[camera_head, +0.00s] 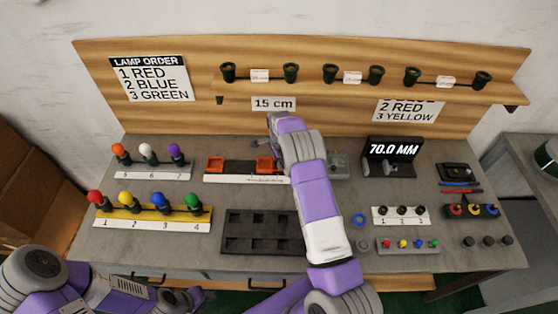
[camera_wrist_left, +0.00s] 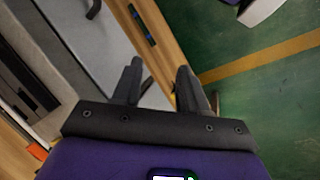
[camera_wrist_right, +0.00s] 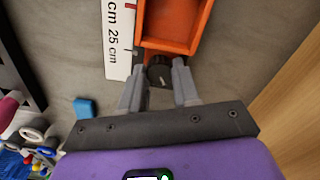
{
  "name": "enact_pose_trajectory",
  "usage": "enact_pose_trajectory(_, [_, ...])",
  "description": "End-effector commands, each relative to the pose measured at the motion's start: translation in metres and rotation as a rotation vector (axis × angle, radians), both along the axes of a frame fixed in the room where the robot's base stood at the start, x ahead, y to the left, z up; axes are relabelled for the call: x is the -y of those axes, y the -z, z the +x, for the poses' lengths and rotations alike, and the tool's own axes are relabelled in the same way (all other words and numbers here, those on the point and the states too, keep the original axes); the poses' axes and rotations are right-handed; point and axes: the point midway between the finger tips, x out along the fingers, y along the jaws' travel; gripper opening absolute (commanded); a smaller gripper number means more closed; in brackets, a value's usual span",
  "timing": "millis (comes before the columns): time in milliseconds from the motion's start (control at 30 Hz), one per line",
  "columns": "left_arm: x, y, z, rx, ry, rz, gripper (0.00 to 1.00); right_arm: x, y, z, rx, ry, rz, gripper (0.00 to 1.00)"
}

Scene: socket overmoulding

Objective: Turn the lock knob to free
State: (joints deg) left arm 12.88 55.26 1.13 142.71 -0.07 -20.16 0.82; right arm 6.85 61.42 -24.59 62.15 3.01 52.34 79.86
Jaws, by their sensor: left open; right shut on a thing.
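The lock knob (camera_wrist_right: 159,71) is a small round black knob with a short pale mark, seen in the right wrist view at the end of an orange block (camera_wrist_right: 172,24). My right gripper (camera_wrist_right: 157,84) is shut on the knob, one finger on each side. In the head view my right arm hides the knob and the gripper. My left gripper (camera_wrist_left: 157,82) is open and empty, beyond the table's front edge, over the floor.
A display (camera_head: 393,149) reads 70.0 MM at the back right. A dark tray (camera_head: 232,231) with empty pockets lies in front of the fixture. Lamp racks (camera_head: 145,220) stand at left.

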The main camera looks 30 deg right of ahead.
Motion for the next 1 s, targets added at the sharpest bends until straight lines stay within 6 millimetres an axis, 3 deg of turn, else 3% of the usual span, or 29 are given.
enact_pose_trajectory(33, [0.000, 0.000, 0.000, 0.000, 0.000, 0.000, 0.43, 0.000, 0.000, 0.000, 0.000, 0.000, 0.000, 0.01])
enact_pose_trajectory(67, [0.000, 0.000, 0.000, 0.000, 0.000, 0.000, 0.43, 0.000, 0.000, 0.000, 0.000, 0.000, 0.000, 0.33])
enact_pose_trajectory(233, [0.000, 0.000, 0.000, 0.000, 0.000, 0.000, 0.43, 0.000, 0.000, 0.000, 0.000, 0.001, 0.000, 0.57])
enact_pose_trajectory(733, [0.000, -0.002, 0.000, 0.000, 0.000, 0.000, 0.43, -0.001, -0.001, 0.001, 0.002, 0.029, 0.001, 0.57])
enact_pose_trajectory(1000, [0.000, -0.020, 0.000, 0.000, 0.000, 0.000, 0.43, 0.000, -0.003, 0.000, 0.000, 0.281, -0.001, 0.57])
